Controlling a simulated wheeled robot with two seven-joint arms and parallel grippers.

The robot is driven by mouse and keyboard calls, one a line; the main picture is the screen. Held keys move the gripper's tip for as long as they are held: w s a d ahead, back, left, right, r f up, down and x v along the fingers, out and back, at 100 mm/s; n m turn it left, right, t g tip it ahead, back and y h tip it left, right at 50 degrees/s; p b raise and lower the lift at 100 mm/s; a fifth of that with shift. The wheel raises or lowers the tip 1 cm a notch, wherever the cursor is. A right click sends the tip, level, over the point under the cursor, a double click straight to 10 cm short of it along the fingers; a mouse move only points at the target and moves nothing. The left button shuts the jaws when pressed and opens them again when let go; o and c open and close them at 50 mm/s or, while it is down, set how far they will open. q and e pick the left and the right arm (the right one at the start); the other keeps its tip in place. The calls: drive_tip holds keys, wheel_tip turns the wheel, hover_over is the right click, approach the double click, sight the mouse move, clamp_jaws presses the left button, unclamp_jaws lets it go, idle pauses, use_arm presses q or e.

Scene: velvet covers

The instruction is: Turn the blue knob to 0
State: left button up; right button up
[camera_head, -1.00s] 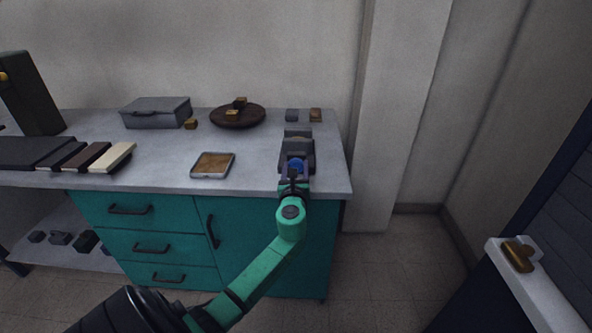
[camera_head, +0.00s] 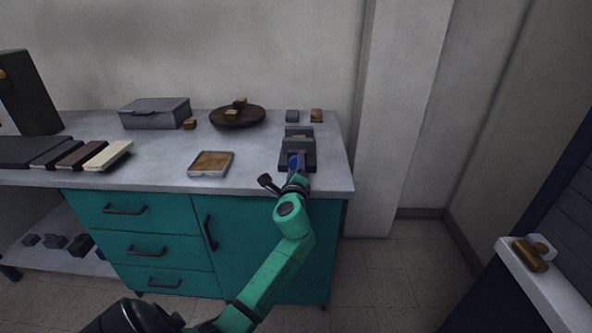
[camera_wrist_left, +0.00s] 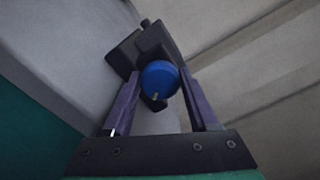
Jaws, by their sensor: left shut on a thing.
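The blue knob (camera_head: 293,161) faces me on the front of a dark grey device (camera_head: 298,147) near the right end of the grey worktop. In the left wrist view, the round blue knob (camera_wrist_left: 161,76) sits between the two purple fingers, with a small pale mark at its lower edge. My left gripper (camera_head: 297,167) is shut on the knob, its fingers on either side. The device looks tilted in the wrist view. The gripper partly hides the knob in the head view. No scale or numbers are readable. My right gripper is not in view.
A shallow tray (camera_head: 228,174) lies left of the device. A teal cabinet (camera_head: 265,255) stands below; the wall column is at right.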

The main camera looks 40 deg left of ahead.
use_arm(q)
drive_tip(key=n+b, duration=0.1)
drive_tip(key=n, duration=0.3)
drive_tip(key=shift+f+b, duration=0.2)
drive_tip(key=shift+b, duration=0.15)
drive_tip(key=shift+n+b, duration=0.35)
drive_tip(key=shift+n, duration=0.85)
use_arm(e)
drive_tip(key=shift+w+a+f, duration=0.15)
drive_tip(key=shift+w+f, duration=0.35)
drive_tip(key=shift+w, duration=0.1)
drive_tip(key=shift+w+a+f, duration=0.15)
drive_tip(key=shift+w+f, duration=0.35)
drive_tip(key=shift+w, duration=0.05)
use_arm(q)
drive_tip(key=o, duration=1.4)
drive_tip(key=shift+c, duration=0.2)
drive_tip(key=shift+r, duration=0.1)
drive_tip(key=v, duration=1.4)
drive_tip(key=shift+s+d+b, duration=0.2)
drive_tip(key=shift+s+b, duration=0.05)
drive_tip(key=shift+b, duration=0.05)
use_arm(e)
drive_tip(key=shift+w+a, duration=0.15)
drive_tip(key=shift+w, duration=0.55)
